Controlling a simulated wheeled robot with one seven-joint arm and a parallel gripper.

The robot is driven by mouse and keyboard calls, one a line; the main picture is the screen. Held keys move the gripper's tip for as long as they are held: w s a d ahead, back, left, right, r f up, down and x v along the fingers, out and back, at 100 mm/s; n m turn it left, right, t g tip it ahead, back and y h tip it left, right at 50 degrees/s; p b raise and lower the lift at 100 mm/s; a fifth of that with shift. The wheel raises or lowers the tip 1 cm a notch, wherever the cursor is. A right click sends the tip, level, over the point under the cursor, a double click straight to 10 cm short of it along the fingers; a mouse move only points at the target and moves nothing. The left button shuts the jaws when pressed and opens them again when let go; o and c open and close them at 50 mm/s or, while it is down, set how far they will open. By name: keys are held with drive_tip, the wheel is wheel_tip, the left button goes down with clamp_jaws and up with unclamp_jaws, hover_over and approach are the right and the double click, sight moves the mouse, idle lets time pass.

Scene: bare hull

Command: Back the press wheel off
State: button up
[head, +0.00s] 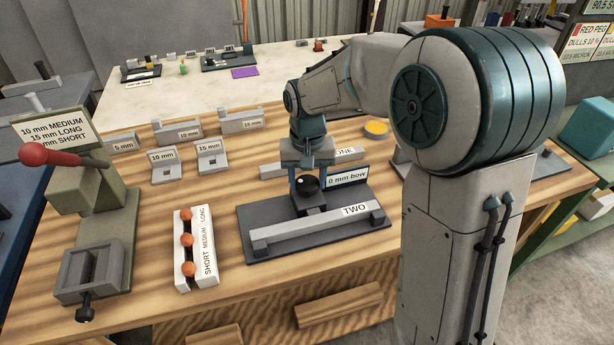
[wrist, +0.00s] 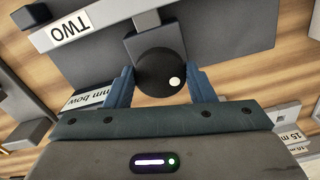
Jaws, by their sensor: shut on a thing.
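The press wheel is a round black knob (head: 307,185) on a dark block on the grey base plate (head: 262,228) of a press. A pale bar labelled "TWO" (head: 320,228) lies along the plate's front. My gripper (head: 307,168) reaches down onto the wheel from above. In the wrist view the wheel (wrist: 158,68) sits between my two blue fingers (wrist: 162,84), one on each side, with a white dot near its edge. My gripper is shut on the wheel. A label ending "mm bow" (head: 347,177) stands just right of it and is partly cut off.
A bar labelled "ONE" (head: 342,155) lies behind the press. A white rack with orange balls (head: 196,248) stands to the left, before a green lever tool with a red knob (head: 85,200). Small labelled blocks (head: 163,164) stand behind. Bare wood lies between rack and press.

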sight(309, 183)
drive_tip(key=n+p, duration=0.1)
drive_tip(key=n, duration=0.4)
drive_tip(key=shift+d+r+n, duration=0.1)
drive_tip(key=shift+n, duration=0.2)
drive_tip(key=shift+n+p, duration=0.55)
drive_tip(key=shift+n, duration=1.75)
drive_tip(key=o, duration=1)
wheel_tip(309, 183, up, 14)
drive_tip(key=shift+f, duration=0.15)
drive_tip(key=shift+d, duration=0.1)
